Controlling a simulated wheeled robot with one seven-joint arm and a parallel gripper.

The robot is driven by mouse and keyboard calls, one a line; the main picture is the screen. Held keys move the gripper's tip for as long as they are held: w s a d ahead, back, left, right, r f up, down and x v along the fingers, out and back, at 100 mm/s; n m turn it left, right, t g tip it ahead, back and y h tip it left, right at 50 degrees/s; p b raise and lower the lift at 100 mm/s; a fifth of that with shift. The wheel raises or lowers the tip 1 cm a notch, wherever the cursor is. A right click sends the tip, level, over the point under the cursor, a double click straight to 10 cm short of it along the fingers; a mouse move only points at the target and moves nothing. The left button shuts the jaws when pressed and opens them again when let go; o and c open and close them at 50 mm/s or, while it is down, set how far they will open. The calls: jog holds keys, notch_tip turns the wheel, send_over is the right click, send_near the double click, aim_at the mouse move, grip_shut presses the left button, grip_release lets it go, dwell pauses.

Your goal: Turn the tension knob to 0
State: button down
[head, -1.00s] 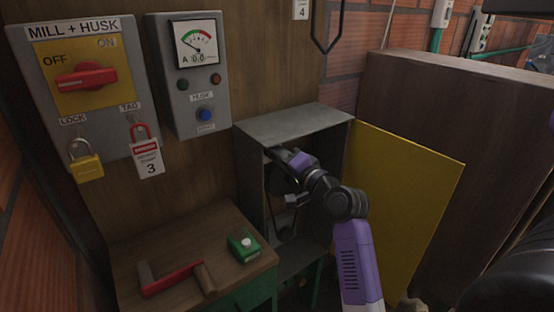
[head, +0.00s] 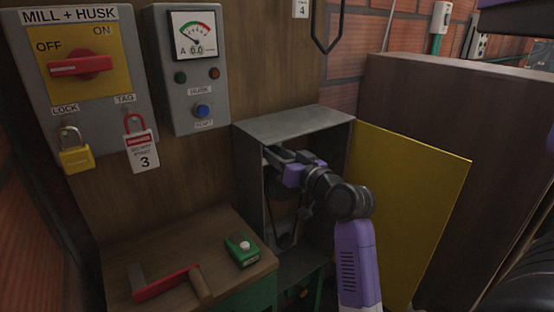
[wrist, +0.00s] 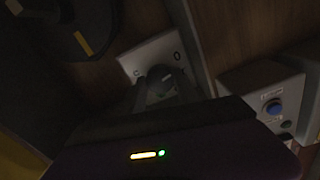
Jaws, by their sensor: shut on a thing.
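The tension knob (wrist: 158,73) is a dark round knob with a pale mark, on a light plate (wrist: 146,56) inside the grey cabinet (head: 290,124). The plate has small dark marks, one at its right side; the picture is too dim to read them surely. My gripper (wrist: 163,88) reaches the knob in the wrist view and is shut on it. In the head view my gripper (head: 272,156) is inside the cabinet's upper left, and the knob is hidden there.
The yellow cabinet door (head: 410,200) stands open at the right. A dark wheel with a yellow mark (wrist: 83,43) is close to the plate. The meter box (head: 187,80) and switch box (head: 82,75) are to the left.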

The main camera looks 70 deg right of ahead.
jog(key=shift+f+n+b, duration=0.15)
jog(key=shift+n+b, duration=0.2)
jog(key=shift+n, duration=0.75)
jog(key=c, duration=0.9)
grip_release()
jog(key=v, duration=0.8)
jog(key=shift+b, duration=0.4)
